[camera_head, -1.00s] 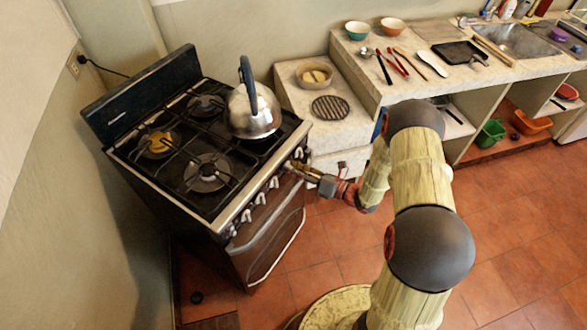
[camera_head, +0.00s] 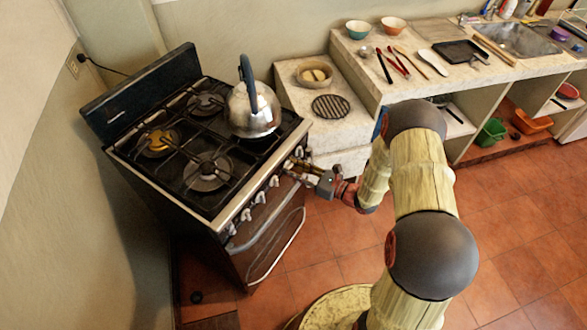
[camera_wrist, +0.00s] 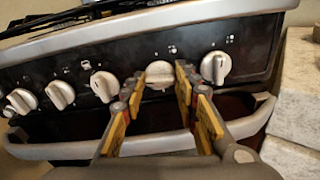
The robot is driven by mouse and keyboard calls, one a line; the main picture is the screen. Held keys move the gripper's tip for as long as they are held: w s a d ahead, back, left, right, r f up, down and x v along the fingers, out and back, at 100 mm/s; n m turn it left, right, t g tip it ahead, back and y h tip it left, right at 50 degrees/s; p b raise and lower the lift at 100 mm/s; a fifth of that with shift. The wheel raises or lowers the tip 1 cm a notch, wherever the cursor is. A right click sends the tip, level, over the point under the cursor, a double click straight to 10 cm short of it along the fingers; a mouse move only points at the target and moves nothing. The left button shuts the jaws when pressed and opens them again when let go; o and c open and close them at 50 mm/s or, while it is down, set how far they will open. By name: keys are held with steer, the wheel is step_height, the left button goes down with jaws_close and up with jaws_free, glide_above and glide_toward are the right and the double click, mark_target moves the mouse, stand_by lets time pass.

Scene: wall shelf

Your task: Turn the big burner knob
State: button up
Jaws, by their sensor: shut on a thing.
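The stove's front panel carries a row of white knobs. In the wrist view one round knob (camera_wrist: 159,74) sits between my fingertips, second from the right in the row. My gripper (camera_wrist: 158,82) is shut on this knob, with yellow-padded fingers on either side of it. In the head view my gripper (camera_head: 298,166) reaches the right part of the stove's front panel, and the held knob is mostly hidden by the fingers. Another knob (camera_wrist: 215,67) is just right of my right finger. Several more knobs, such as one (camera_wrist: 104,86), lie to the left.
A steel kettle (camera_head: 253,109) stands on the stove's back right burner area. The oven handle (camera_wrist: 160,144) runs below the knobs. A stone counter (camera_head: 345,125) adjoins the stove's right side. Open tiled floor (camera_head: 330,240) lies in front.

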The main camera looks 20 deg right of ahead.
steer(key=shift+f, duration=0.1)
steer(key=o, duration=1.1)
steer(key=v, duration=1.2)
steer(key=shift+w+d, duration=0.1)
steer(key=shift+c, duration=0.3)
steer(key=c, duration=1.1)
jaws_close()
